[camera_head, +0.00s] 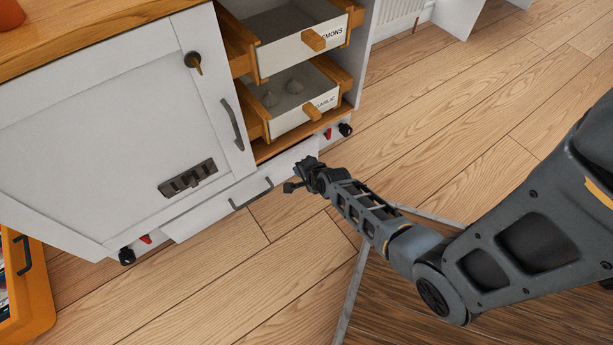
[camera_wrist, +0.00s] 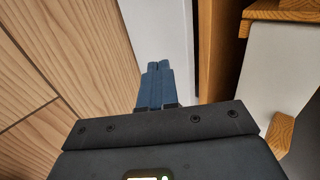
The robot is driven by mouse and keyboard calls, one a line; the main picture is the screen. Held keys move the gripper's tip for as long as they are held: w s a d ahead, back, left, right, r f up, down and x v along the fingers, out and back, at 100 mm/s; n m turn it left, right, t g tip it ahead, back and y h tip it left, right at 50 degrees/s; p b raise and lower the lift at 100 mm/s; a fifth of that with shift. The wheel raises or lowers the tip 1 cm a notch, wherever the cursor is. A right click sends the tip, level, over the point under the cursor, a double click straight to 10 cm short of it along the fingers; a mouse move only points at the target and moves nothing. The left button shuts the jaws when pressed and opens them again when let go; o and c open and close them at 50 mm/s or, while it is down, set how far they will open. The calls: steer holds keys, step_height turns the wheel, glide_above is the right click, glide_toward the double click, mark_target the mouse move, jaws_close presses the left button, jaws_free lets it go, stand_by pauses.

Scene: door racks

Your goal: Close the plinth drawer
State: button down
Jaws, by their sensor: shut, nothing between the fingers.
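The plinth drawer (camera_head: 215,209) is a long white front with a dark bar handle (camera_head: 250,193), low at the foot of the white cabinet. Its front looks close to the cabinet base; I cannot tell exactly how far it stands out. My gripper (camera_head: 293,178) is at the right end of this front, to the right of the handle. In the wrist view my gripper (camera_wrist: 157,65) has its two blue fingers together, with nothing between them. A white panel (camera_wrist: 165,25) lies just beyond the fingertips; whether they touch it is unclear.
Two wooden drawers, labelled lemons (camera_head: 300,50) and garlic (camera_head: 300,112), stand open above. The cabinet door (camera_head: 110,130) is shut. An orange drawer or box (camera_head: 35,295) with a dark handle stands at lower left. Wooden floor (camera_head: 450,110) is clear at right.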

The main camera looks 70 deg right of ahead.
mark_target(286, 159)
steer(key=shift+w+d+f+b, duration=0.2)
steer(key=shift+w+d+b, duration=0.1)
steer(key=shift+w+d, duration=0.3)
steer(key=shift+w+d+f+b, duration=0.15)
steer(key=shift+w+d+b, duration=0.2)
steer(key=shift+w, duration=0.5)
steer(key=shift+w+d+f+b, duration=0.2)
steer(key=shift+w+d+b, duration=0.1)
steer(key=shift+w+d, duration=0.3)
steer(key=shift+w+a, duration=0.1)
